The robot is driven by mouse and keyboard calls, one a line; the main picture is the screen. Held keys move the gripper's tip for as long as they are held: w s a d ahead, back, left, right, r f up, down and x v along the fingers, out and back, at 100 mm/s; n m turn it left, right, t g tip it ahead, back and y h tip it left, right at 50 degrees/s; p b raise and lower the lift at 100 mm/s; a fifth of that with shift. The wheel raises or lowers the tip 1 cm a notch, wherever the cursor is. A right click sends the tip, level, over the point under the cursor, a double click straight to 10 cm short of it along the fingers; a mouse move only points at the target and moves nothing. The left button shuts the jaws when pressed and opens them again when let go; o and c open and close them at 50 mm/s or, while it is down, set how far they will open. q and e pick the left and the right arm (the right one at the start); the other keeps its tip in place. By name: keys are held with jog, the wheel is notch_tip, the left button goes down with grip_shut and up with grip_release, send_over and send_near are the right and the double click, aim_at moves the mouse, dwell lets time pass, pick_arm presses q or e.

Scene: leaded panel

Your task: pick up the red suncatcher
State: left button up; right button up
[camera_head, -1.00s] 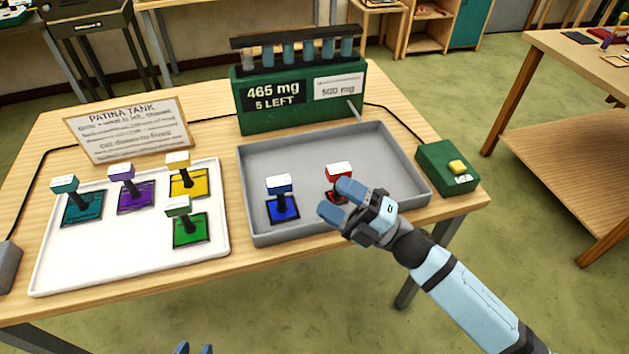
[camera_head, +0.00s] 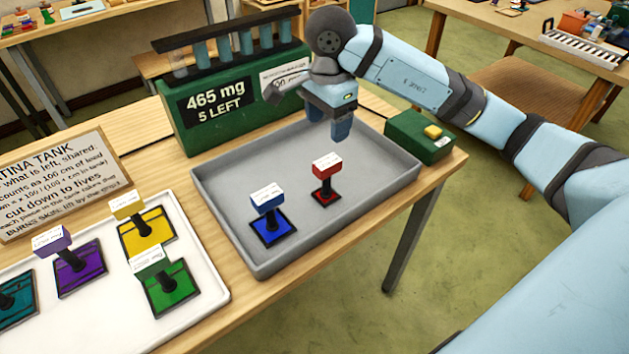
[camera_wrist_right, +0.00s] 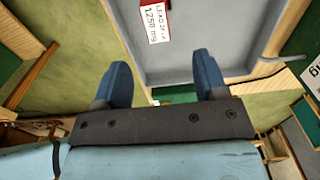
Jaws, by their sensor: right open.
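The red suncatcher (camera_head: 324,194) stands in the grey tray (camera_head: 229,228), right of centre. It has a small red base, a dark post and a white-topped red block with print. In the right wrist view its labelled block (camera_wrist_right: 153,22) shows near the top, beyond the fingertips. My right gripper (camera_head: 329,124) is open and empty, fingers pointing down over the tray's back part, behind the suncatcher and apart from it. My left gripper is not in view.
A blue suncatcher (camera_head: 272,230) stands left of the red one in the tray. A green tank (camera_head: 230,115) with tubes is behind, close to my right gripper. A green box (camera_head: 416,138) with a yellow button is at right. Several suncatchers stand on the white tray (camera_head: 205,310).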

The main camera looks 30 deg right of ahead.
aim_at(327, 161)
jog(key=f, duration=1.3)
jog(key=shift+s+f+p, duration=0.1)
jog(key=shift+s+p, duration=0.2)
jog(key=c, duration=1.1)
jog(key=shift+o, duration=0.2)
